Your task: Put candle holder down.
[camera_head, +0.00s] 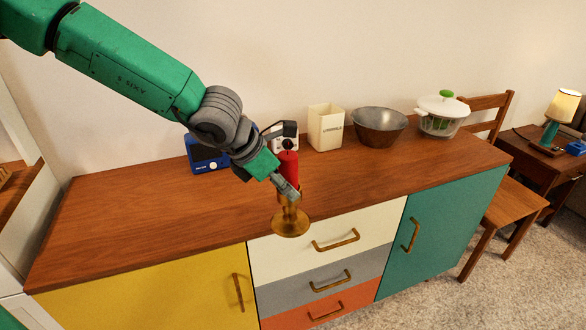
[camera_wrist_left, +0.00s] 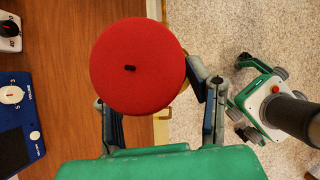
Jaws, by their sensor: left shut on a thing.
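The candle holder is brass with a round base (camera_head: 291,225) and a thick red candle (camera_head: 288,164) in it. It is upright at the front edge of the wooden hutch top (camera_head: 150,225), above the white drawer. Its base overlaps that edge in the head view; I cannot tell whether it touches the top. My left gripper (camera_head: 291,193) is shut on the candle holder, reaching in from the upper left. In the left wrist view the candle's red top (camera_wrist_left: 138,66) with its black wick hides the holder below, between the gripper's fingers. My right gripper is not in view.
A blue device (camera_head: 208,155), a small white appliance (camera_head: 283,135), a cream canister (camera_head: 326,128), a metal bowl (camera_head: 379,127) and a white-lidded pot (camera_head: 442,114) stand along the back. The hutch top's left part is clear. A wooden chair (camera_head: 512,208) stands at right.

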